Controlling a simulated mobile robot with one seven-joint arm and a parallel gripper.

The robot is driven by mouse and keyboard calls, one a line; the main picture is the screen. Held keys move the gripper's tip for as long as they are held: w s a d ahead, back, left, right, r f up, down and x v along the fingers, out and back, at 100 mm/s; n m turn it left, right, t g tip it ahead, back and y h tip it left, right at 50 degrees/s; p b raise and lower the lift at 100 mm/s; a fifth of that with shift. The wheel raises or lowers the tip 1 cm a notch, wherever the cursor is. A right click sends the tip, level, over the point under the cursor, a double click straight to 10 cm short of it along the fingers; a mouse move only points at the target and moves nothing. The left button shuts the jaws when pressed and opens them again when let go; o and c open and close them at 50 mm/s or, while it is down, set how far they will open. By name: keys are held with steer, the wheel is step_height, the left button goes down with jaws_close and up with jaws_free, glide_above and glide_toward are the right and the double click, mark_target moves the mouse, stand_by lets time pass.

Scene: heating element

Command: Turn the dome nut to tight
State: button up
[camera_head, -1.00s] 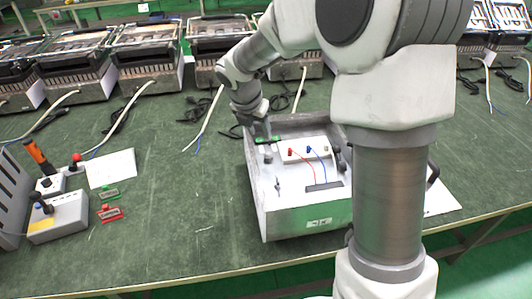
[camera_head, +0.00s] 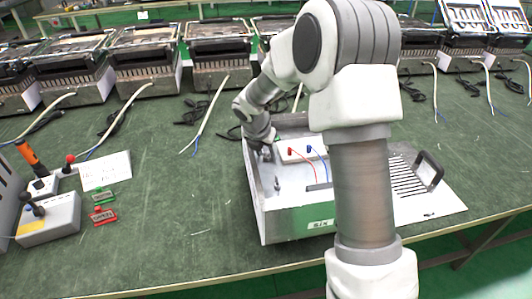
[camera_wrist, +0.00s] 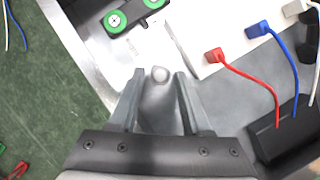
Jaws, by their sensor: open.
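The dome nut (camera_wrist: 160,74) is a small grey rounded cap on a grey post, seen in the wrist view. My gripper (camera_wrist: 160,78) is open, with one finger on each side of the dome nut and post. A narrow gap shows on each side, and I cannot tell whether a finger touches. In the head view my gripper (camera_head: 265,153) is low over the left back part of the metal housing (camera_head: 262,215); the nut cannot be made out there.
A black bar with green-ringed terminals (camera_wrist: 130,18) lies just beyond the nut. A white block with a red plug (camera_wrist: 214,56) and a blue plug (camera_wrist: 258,30) is to the right. A small post (camera_head: 277,184) stands nearer on the housing. Control boxes (camera_head: 50,217) are at left.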

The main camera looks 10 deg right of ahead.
steer(key=shift+c, duration=0.2)
jaws_close()
